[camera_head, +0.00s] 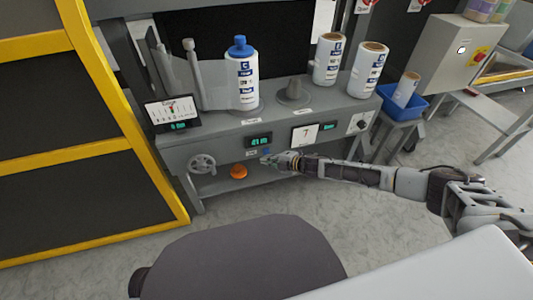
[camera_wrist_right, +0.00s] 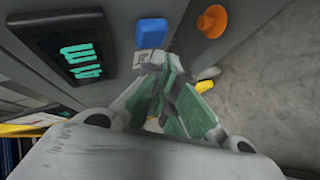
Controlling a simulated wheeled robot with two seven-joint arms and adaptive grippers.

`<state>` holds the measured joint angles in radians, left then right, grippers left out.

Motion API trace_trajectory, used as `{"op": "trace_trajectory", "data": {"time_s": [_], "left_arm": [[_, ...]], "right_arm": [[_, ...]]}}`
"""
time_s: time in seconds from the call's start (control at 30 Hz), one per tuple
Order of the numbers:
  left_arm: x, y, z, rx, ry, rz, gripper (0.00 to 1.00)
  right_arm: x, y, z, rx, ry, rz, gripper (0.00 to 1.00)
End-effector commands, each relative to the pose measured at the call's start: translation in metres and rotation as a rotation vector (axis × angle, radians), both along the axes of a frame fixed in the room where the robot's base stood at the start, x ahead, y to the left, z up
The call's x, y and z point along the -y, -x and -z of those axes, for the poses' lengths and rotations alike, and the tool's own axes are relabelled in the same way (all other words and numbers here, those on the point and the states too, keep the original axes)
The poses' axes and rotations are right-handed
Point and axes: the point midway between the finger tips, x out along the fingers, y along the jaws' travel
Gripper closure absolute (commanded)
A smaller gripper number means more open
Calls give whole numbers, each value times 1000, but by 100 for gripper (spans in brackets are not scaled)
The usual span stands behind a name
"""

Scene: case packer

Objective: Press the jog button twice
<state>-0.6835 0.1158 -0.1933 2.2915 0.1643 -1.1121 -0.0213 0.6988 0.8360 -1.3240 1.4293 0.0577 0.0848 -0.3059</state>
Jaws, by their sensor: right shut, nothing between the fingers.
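A small blue button (camera_wrist_right: 151,32) sits on the grey machine front in the right wrist view, with a small label beside it. I take it for the jog button; the label is too blurred to read. In the head view only a bit of blue (camera_head: 266,152) shows above my right fingertips. My right gripper (camera_head: 268,160) reaches in from the right to the front panel, shut and empty. In the right wrist view its fingertips (camera_wrist_right: 166,62) are close to the label and button; I cannot tell whether they touch. My left gripper is out of view.
A green-digit display (camera_wrist_right: 72,45) and an orange knob (camera_wrist_right: 212,21) flank the button. A handwheel (camera_head: 202,163) sits left on the machine. Bottles, including one with a blue cap (camera_head: 240,75), stand on top. A yellow-framed guard (camera_head: 110,100) borders the left.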

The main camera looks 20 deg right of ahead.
Motion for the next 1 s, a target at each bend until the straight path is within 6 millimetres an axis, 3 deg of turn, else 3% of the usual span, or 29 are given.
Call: {"op": "trace_trajectory", "data": {"time_s": [1.0], "left_arm": [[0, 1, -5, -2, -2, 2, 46]], "right_arm": [[0, -8, 0, 0, 0, 0, 100]]}}
